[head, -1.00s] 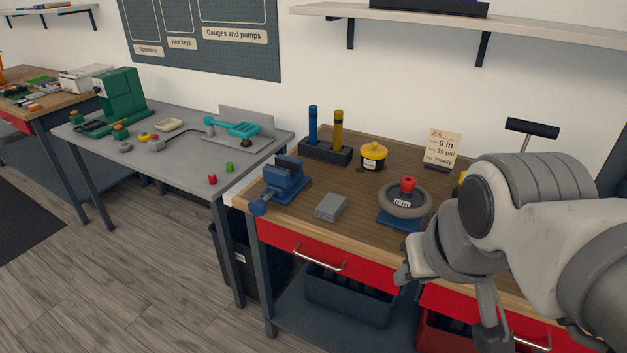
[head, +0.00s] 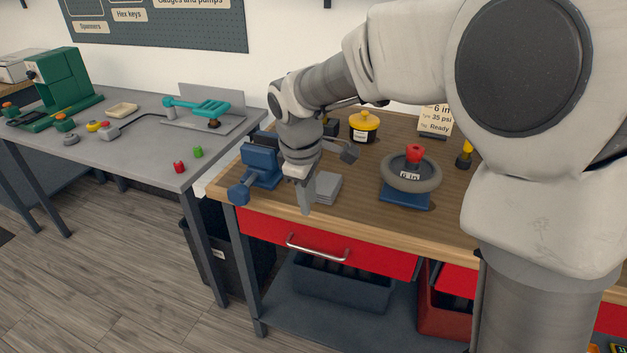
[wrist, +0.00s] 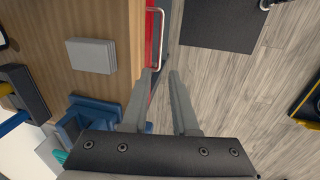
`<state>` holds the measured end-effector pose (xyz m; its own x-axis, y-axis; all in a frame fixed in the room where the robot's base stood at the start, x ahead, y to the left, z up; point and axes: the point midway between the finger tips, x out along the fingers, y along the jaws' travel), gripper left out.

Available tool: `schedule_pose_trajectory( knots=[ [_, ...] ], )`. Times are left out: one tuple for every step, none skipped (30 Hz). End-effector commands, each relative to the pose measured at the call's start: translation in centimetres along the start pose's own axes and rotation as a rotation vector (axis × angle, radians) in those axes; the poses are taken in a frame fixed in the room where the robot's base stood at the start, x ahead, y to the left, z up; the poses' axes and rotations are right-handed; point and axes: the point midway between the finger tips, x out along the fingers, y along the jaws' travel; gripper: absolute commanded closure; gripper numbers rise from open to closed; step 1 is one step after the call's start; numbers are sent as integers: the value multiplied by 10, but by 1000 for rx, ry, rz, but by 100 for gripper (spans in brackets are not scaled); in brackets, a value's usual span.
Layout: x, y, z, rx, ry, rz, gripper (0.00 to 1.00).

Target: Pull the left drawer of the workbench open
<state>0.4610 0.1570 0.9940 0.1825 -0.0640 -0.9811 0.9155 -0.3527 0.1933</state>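The workbench (head: 450,218) has a wooden top and a red left drawer (head: 375,257), whose front looks flush with the bench, so it appears shut. Its silver bar handle (head: 317,248) runs along the front and shows in the wrist view (wrist: 161,30), just beyond my fingertips. My gripper (head: 308,200) hangs over the bench's front edge, above the handle in the head view. In the wrist view my gripper (wrist: 162,73) has its two fingers apart with an empty gap. I cannot tell whether a fingertip touches the handle's near end.
A blue vise (head: 260,165) and a grey block (head: 327,188) lie on the bench close to my gripper. A wheel on a blue stand (head: 408,172) is farther right. A dark bin (head: 340,285) sits on the lower shelf.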

Motion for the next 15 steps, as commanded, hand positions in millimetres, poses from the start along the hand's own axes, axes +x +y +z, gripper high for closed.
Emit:
schedule_pose_trajectory(
  knots=[
    [6, 0, -4, -16, 0, -4, 73],
    [8, 0, -6, -22, 0, -6, 73],
    [11, 0, -6, -28, -1, -8, 73],
    [13, 0, -7, -31, -1, -9, 73],
    [16, 0, -7, -32, -2, -9, 73],
    [20, 0, -7, -32, -3, -9, 73],
    [24, 0, -7, -32, -3, -9, 73],
    [29, 0, -7, -31, -3, -9, 73],
    [37, -1, -6, -31, -3, -10, 73],
    [43, -1, -6, -30, -4, -11, 73],
    [49, -1, -6, -30, -3, -11, 73],
    [58, -2, -6, -29, -4, -12, 73],
    [65, -2, -6, -30, -4, -12, 73],
    [72, -2, -6, -30, -4, -11, 73],
    [81, -2, -6, -30, -4, -11, 73]
  ],
)
